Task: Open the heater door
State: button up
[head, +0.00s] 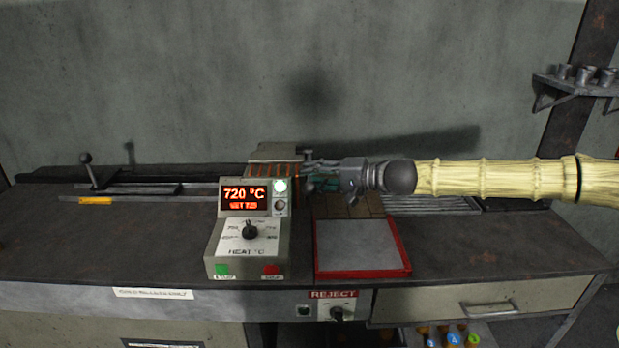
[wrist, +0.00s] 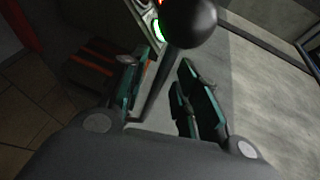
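The heater (head: 275,152) is a grey housing with orange-striped coils behind the control box, and part of it is hidden by that box and my gripper. Orange stripes also show at the left in the wrist view (wrist: 92,55). My gripper (head: 322,180) is beside the heater's right end. In the wrist view its green-padded fingers (wrist: 158,100) are apart. A dark ball knob (wrist: 188,18) on a thin rod shows close to the camera, and the rod runs down between the fingers. I cannot tell whether a finger touches it. The heater door itself is not clearly visible.
The control box (head: 249,245) reads 720 °C and stands in front of the heater. A red-framed plate (head: 360,247) lies to its right. A lever with a ball knob (head: 87,160) stands at the left. The bench top (head: 500,240) is clear at the right.

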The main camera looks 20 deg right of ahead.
jog(key=shift+w+a+f, duration=0.15)
jog(key=shift+w+a, duration=0.1)
jog(key=shift+a, duration=0.15)
grip_shut()
